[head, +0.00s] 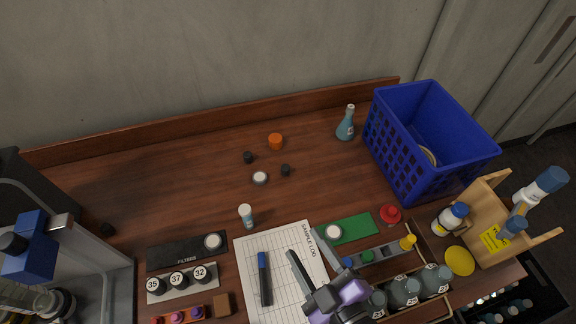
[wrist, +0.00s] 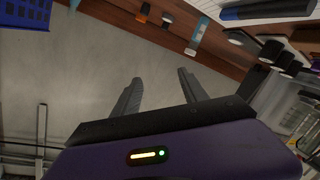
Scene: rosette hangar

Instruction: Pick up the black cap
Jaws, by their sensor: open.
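Two small black caps lie on the brown bench in the head view: one (head: 248,158) left of an orange cap, the other (head: 285,170) right of a white round cap. A third small black thing (head: 108,229) sits at the far left; I cannot tell if it is a cap. My gripper (head: 303,242) is open and empty above the sample log sheet, nearer the front than the caps and apart from them. In the wrist view its two fingers (wrist: 160,76) are spread, with a small black thing (wrist: 145,8) at the top edge.
The orange cap (head: 276,141) and white cap (head: 260,178) lie close to the black caps. A small vial (head: 246,216) stands in front of them. A blue flask (head: 346,124) and blue crate (head: 405,158) stand right. The bench left of the caps is clear.

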